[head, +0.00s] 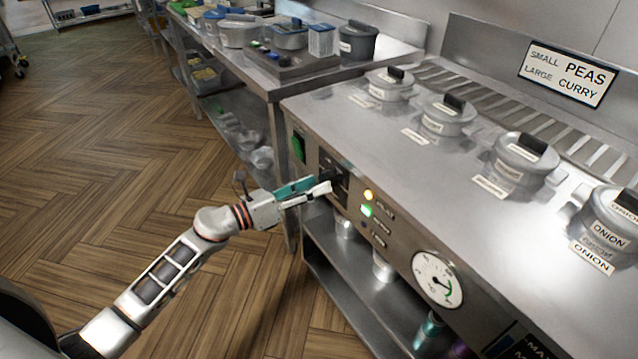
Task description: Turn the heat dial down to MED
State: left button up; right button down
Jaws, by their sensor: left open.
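The heat dial (333,176) is a dark knob on the front panel of the steel frying range (480,215), left of a yellow lamp (368,195) and a green lamp (366,210). My left gripper (322,190) reaches in from the left and its open fingertips are at the dial's near side. I cannot tell whether they touch it. The dial's markings and setting are too small to read and partly hidden by the fingers. My right gripper is not in view.
A round white gauge (437,279) and a green switch (298,147) are on the same panel. Several lidded pots, such as the onion one (612,222), stand on the range top. A steel counter (270,82) adjoins at the back. The wooden floor (110,160) at left is clear.

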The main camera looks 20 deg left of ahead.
pick_arm(q)
jog(key=shift+x, duration=1)
jog(key=shift+c, duration=0.3)
jog(key=c, duration=1)
jog(key=shift+c, duration=0.2)
